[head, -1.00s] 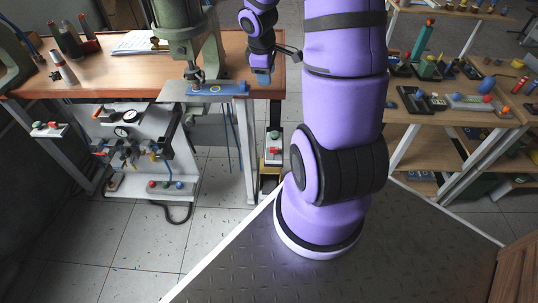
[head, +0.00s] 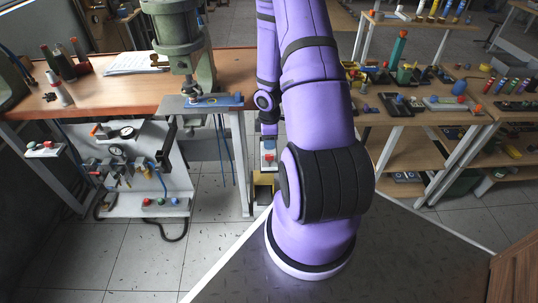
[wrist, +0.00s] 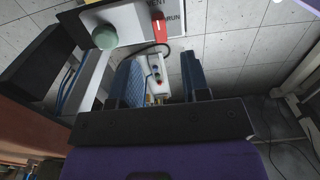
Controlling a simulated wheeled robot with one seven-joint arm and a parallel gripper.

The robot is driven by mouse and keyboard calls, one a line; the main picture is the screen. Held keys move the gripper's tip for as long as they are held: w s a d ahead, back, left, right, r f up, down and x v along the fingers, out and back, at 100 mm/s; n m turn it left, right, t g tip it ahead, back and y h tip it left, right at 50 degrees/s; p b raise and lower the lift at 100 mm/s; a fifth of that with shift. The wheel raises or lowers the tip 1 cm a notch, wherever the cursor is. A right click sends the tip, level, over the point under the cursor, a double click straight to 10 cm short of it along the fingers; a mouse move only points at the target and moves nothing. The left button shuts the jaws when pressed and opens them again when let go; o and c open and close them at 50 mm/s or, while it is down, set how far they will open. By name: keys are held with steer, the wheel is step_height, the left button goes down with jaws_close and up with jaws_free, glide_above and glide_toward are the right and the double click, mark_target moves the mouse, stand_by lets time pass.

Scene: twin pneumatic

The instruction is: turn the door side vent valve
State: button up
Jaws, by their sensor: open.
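A small box with a red handle (wrist: 160,29) and a round green button (wrist: 105,37) is at the top of the wrist view. Its label reads "RUN" beside the handle. In the head view I take it to be the box at the table's right end, with a red part (head: 268,157) showing. My gripper (wrist: 163,78) is open and empty, its blue-padded fingers pointing toward the box without visibly holding the handle. In the head view my gripper (head: 268,142) is just above and behind the red part. A similar box (head: 44,149) hangs at the table's left end.
A pneumatic board (head: 130,155) with gauges, hoses and coloured buttons stands between the boxes. A drill press (head: 178,40) stands on the wooden table (head: 120,85). Loaded shelves (head: 400,120) are at right.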

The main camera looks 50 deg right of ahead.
mark_target(269, 155)
steer(key=shift+f, duration=3.75)
jaws_close()
